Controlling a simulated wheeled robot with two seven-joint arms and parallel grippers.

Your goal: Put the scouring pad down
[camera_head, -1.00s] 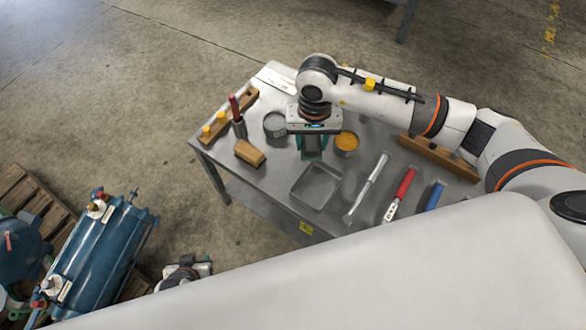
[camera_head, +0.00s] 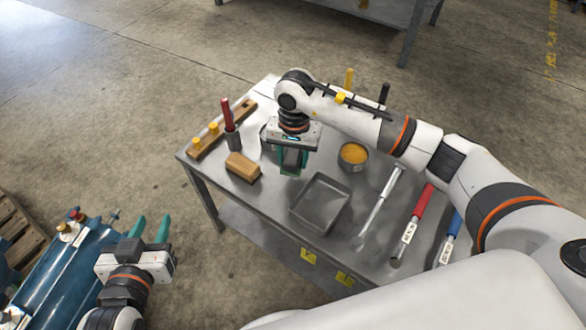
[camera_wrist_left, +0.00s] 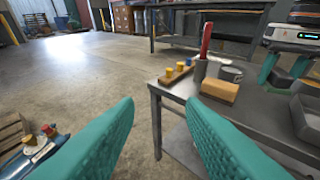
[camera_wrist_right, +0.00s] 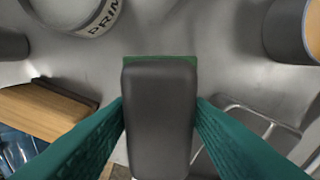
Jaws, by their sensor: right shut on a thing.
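The scouring pad (camera_wrist_right: 160,115) has a dark grey block-shaped grip over a green base. My right gripper (camera_head: 291,165) is shut on it, with the teal fingers on both sides of the grip in the right wrist view. It is over the metal table (camera_head: 272,205), between the wooden block and the grey tray. I cannot tell whether the green base touches the tabletop. My left gripper (camera_head: 152,228) is open and empty, off the table's left side; its fingers stand wide apart in the left wrist view.
The grey tray (camera_head: 298,209) is just right of the pad. A wooden block (camera_head: 243,167) is to its left, beside a cup with a red handle (camera_head: 227,110). An orange-topped can (camera_head: 353,156) and long-handled tools (camera_head: 378,208) are to the right. A blue tank (camera_head: 55,270) stands lower left.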

